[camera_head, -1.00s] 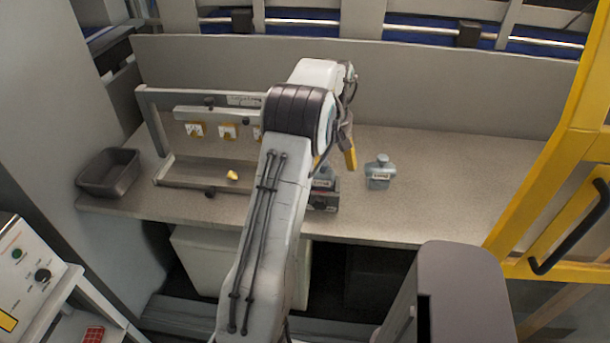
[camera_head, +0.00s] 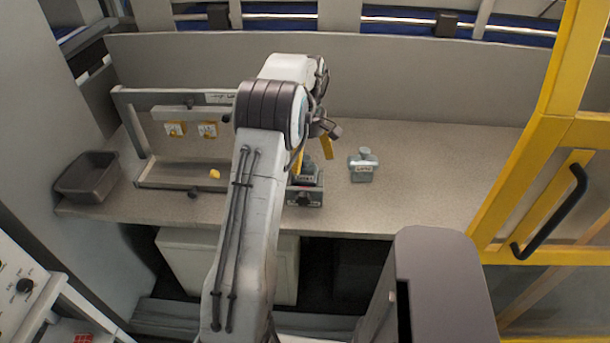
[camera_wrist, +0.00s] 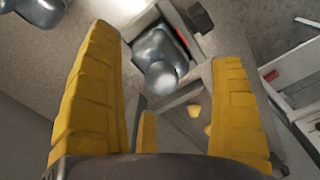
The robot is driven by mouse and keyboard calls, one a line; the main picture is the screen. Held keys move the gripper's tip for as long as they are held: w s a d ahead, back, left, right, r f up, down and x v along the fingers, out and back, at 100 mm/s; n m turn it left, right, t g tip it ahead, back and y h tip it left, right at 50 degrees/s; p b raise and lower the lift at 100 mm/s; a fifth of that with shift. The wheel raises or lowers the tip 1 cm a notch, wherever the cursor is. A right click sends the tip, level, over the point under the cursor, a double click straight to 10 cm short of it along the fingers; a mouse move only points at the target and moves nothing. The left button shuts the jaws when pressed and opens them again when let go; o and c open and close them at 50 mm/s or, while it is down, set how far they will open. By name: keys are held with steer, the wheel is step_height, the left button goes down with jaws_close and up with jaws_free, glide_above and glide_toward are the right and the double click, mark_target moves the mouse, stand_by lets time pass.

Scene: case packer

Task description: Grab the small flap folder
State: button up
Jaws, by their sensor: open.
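Two grey, knobbed blocks with pale labels are in view, and I cannot read which is the small flap folder. One grey block (camera_head: 306,176) sits in a dark holder (camera_head: 304,197) on the counter, partly behind my arm. The other grey block (camera_head: 363,167) stands alone to its right. My gripper (camera_head: 313,152) is open above the counter, close to the block in the holder. In the wrist view, my yellow fingers (camera_wrist: 165,50) are spread, with a rounded grey knob and block (camera_wrist: 161,62) showing between them, not gripped. Another grey block (camera_wrist: 42,10) is cut off at the top left.
A grey bin (camera_head: 87,178) stands at the counter's left end. A rack frame (camera_head: 128,125) with yellow tags and a small yellow piece (camera_head: 215,174) are left of my arm. A yellow door frame (camera_head: 545,130) bounds the right. The counter right of the lone block is clear.

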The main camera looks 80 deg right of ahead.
mark_target(305, 167)
steer(key=shift+w+f+p, duration=0.2)
steer(key=shift+f+p, duration=0.5)
steer(key=shift+f, duration=2.45)
steer(key=shift+c, duration=0.3)
steer(key=c, duration=1.2)
